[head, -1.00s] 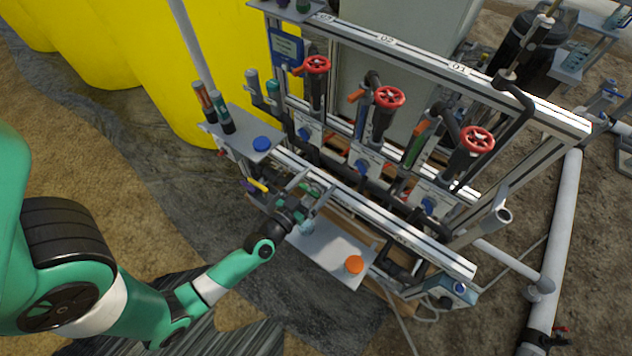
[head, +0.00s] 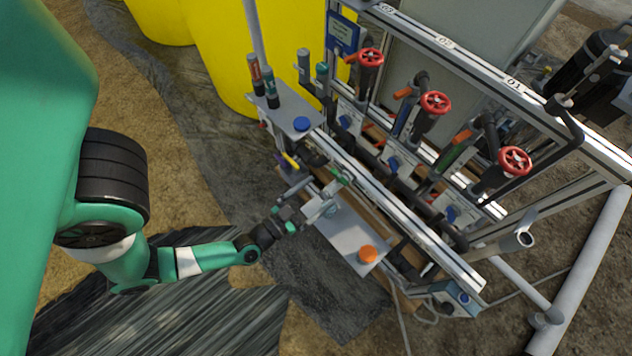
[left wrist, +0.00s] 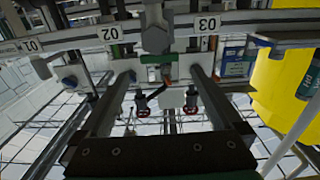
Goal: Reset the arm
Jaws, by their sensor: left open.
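My green left arm comes in from the left of the head view. Its left gripper (head: 322,198) is at the near side of the skid, by the left end of a grey shelf (head: 345,232). In the left wrist view its two dark fingers (left wrist: 160,82) stand wide apart, with nothing held between them. The skid's rail with labels 01, 02 and 03 (left wrist: 207,24) lies beyond the fingers. My right gripper is not in view.
Several red handwheels (head: 435,103) stand on the skid frame. An orange button (head: 368,254) sits on the grey shelf, and a blue one (head: 301,124) on the left shelf. Yellow tanks (head: 225,60) stand behind. Open ground lies in front of the skid.

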